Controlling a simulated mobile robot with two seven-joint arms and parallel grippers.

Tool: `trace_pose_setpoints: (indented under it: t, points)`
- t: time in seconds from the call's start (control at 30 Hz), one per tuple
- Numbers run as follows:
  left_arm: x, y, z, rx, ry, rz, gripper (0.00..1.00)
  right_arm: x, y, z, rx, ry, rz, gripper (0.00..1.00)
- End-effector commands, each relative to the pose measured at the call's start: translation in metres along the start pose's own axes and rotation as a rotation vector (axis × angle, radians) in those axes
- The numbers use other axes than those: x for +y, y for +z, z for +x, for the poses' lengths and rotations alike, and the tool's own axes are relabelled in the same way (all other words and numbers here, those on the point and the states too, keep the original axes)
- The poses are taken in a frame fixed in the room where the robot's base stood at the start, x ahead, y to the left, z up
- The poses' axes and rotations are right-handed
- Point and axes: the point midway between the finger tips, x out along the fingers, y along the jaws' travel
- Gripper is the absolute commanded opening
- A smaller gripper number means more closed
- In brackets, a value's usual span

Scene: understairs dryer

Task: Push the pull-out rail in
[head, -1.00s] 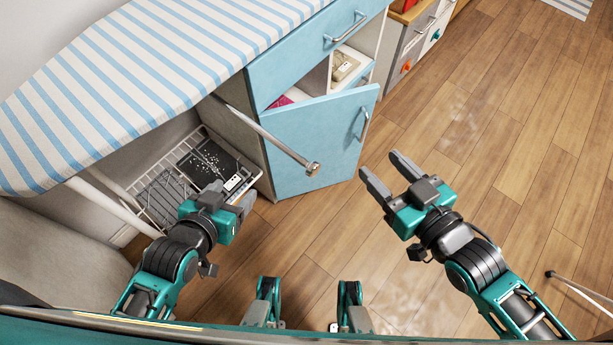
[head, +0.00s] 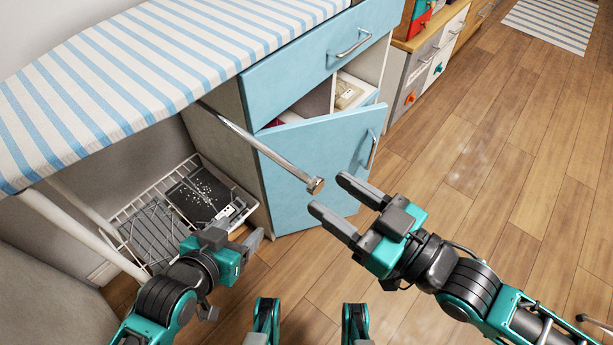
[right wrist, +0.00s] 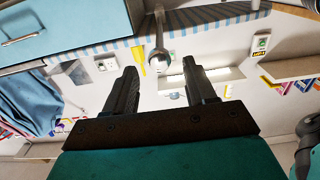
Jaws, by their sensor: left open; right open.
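The pull-out rail (head: 262,150) is a metal rod. It sticks out from under the striped board, in front of the blue cabinet, and ends in a wider knob (head: 315,185). My right gripper (head: 331,195) is open, its fingertips close to the knob in the head view. In the right wrist view the rail's knob (right wrist: 160,61) appears between the open fingertips (right wrist: 160,72), seemingly just beyond them. I cannot tell whether they touch. My left gripper (head: 236,243) is open and empty, low in front of the wire rack.
A blue cabinet door (head: 325,165) stands ajar beside the rail. The striped board (head: 130,75) covers the upper left. A wire rack (head: 150,235) holding a dark tray (head: 203,193) is at lower left. The wooden floor (head: 530,160) at right is clear.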

Motion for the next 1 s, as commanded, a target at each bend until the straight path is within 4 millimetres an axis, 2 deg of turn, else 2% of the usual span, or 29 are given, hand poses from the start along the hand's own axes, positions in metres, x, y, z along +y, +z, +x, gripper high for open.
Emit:
trace_pose_setpoints:
  t: [0.1, 0.3, 0.5, 0.73, 0.77, 1.0]
  points:
    - [0.002, 0.003, 0.002, 0.000, 0.003, -0.003, 0.66, 0.000, 0.000, 0.025, 0.006, 0.000, -0.001, 0.55]
    - [0.005, 0.000, 0.004, 0.010, 0.008, -0.015, 0.66, 0.000, 0.001, 0.051, 0.001, 0.000, -0.001, 0.55]
    - [0.007, 0.002, 0.004, 0.004, 0.011, -0.017, 0.66, 0.000, 0.000, 0.061, -0.001, 0.000, -0.001, 0.55]
    - [0.007, 0.002, 0.004, 0.003, 0.011, -0.017, 0.66, 0.000, 0.000, 0.062, -0.002, 0.000, 0.000, 0.55]
    - [0.007, 0.002, 0.004, 0.003, 0.011, -0.016, 0.66, 0.000, 0.000, 0.062, -0.001, 0.000, 0.000, 0.54]
    - [0.006, 0.001, 0.004, 0.005, 0.011, -0.012, 0.66, 0.000, 0.000, 0.061, -0.001, 0.000, 0.000, 0.31]
